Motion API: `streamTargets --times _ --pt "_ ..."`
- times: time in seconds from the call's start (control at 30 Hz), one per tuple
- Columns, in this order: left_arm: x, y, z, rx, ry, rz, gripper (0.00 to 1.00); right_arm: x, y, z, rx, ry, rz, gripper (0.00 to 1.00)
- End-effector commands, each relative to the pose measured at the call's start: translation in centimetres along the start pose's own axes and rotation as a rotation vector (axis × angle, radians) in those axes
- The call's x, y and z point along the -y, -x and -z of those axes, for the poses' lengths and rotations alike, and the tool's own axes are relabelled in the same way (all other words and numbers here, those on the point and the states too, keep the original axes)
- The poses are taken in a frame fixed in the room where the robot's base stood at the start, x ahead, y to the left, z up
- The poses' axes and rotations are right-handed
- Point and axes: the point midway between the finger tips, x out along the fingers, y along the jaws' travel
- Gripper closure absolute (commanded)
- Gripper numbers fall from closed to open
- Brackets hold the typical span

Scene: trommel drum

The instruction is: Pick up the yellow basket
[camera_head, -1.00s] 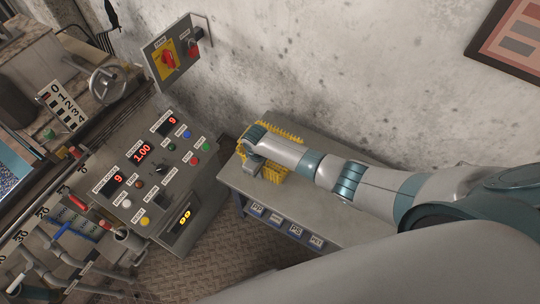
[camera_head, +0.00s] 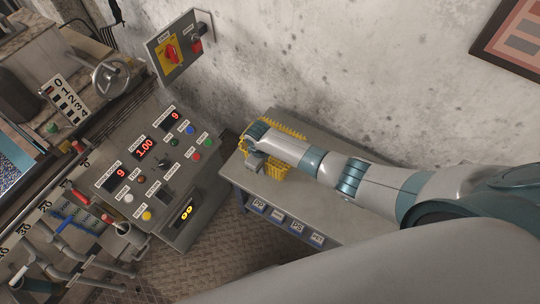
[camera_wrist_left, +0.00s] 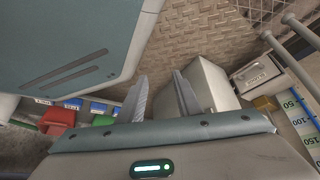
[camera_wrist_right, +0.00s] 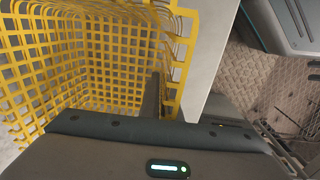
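The yellow basket (camera_head: 278,171) is a mesh basket on the grey table by the wall, partly hidden under my right forearm in the head view. It fills the left of the right wrist view (camera_wrist_right: 95,62), and its visible inside looks empty. My right gripper (camera_wrist_right: 162,98) is at the basket's side wall. One dark finger is inside the basket against the mesh; the other is hidden behind the wall. The gripper looks shut on that wall. My left gripper (camera_wrist_left: 161,95) is open and empty above the floor, and is not visible in the head view.
The grey table (camera_head: 330,205) has free room beside the basket and labelled bins (camera_head: 278,215) below. A control panel (camera_head: 160,165) stands left of it. A switch box (camera_head: 180,48) is on the wall. A white box (camera_wrist_left: 212,85) and coloured bins (camera_wrist_left: 62,117) appear in the left wrist view.

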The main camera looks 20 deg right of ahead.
Motion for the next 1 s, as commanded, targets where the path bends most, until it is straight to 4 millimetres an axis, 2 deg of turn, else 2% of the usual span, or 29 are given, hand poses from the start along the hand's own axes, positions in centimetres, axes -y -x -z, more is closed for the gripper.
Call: streamTargets --times 0.33,0.57,1.0 --pt "0.0 0.1 0.0 0.001 0.0 0.0 0.69 -0.1 1.1 0.1 -0.002 0.0 0.0 1.0" --pt "0.0 0.1 -0.4 0.01 0.0 0.0 0.69 -0.3 3.9 0.1 -0.004 0.001 -0.001 1.0" --pt "0.3 0.5 -2.2 0.05 -0.001 0.004 0.69 -0.5 8.0 -6.8 -0.001 0.0 -0.001 1.0"
